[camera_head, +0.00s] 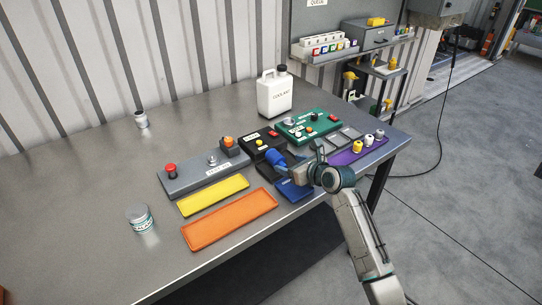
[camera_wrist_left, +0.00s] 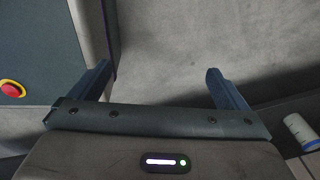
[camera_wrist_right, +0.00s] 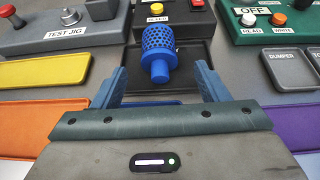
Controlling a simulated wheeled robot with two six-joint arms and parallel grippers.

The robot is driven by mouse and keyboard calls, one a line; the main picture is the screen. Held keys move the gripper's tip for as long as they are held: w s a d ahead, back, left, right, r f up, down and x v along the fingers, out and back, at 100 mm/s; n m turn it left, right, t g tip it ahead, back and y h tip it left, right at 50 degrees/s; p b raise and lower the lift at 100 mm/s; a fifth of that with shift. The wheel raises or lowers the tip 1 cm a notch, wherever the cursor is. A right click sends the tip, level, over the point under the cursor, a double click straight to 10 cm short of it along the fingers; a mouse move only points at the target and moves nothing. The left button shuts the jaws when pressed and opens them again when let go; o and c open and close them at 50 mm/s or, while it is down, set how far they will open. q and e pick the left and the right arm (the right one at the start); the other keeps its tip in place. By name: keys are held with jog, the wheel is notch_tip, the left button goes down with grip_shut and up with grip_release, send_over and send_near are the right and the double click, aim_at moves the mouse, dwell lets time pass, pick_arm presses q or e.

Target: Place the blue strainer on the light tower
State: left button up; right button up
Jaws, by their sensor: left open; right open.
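The blue strainer (camera_wrist_right: 157,42) has a perforated round body and a narrower solid stub pointing toward my right gripper (camera_wrist_right: 160,76). It sits over a dark pad in front of a black button box. My right gripper is open, its fingers on either side of the stub's near end, with gaps between. In the head view the strainer (camera_head: 274,157) is just left of the right gripper, which partly covers it. My left gripper (camera_wrist_left: 157,72) is open and empty over a bare grey surface; it is out of the head view. I cannot pick out a light tower by its label.
Grey tiles, one marked DUMPER (camera_wrist_right: 287,68), lie right of the strainer. Around it are the test jig (camera_head: 207,173), yellow tray (camera_head: 213,195), orange tray (camera_head: 230,219), green panel (camera_head: 309,125) and purple tray (camera_head: 358,151). A white jug (camera_head: 274,97) stands behind. The table's left is mostly clear.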

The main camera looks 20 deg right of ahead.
aim_at(281, 158)
jog(key=shift+x, duration=1.2)
jog(key=shift+w+a, duration=0.15)
jog(key=shift+w, duration=0.1)
jog(key=x, duration=0.1)
jog(key=p+x, duration=0.1)
jog(key=x, duration=0.2)
jog(key=shift+w+a+r, duration=0.15)
jog(key=shift+w+r, duration=0.05)
jog(key=shift+r, duration=0.1)
jog(key=shift+w+a+f, duration=0.15)
jog(key=shift+w+f, duration=0.1)
jog(key=shift+w, duration=0.15)
jog(key=shift+c, duration=1.1)
pick_arm(q)
jog(key=shift+s+d+r, duration=0.25)
jog(key=shift+s+r, duration=0.35)
jog(key=shift+r, duration=0.25)
pick_arm(e)
jog(key=c, duration=0.9)
jog(key=shift+o, duration=0.2)
jog(key=shift+r, duration=0.1)
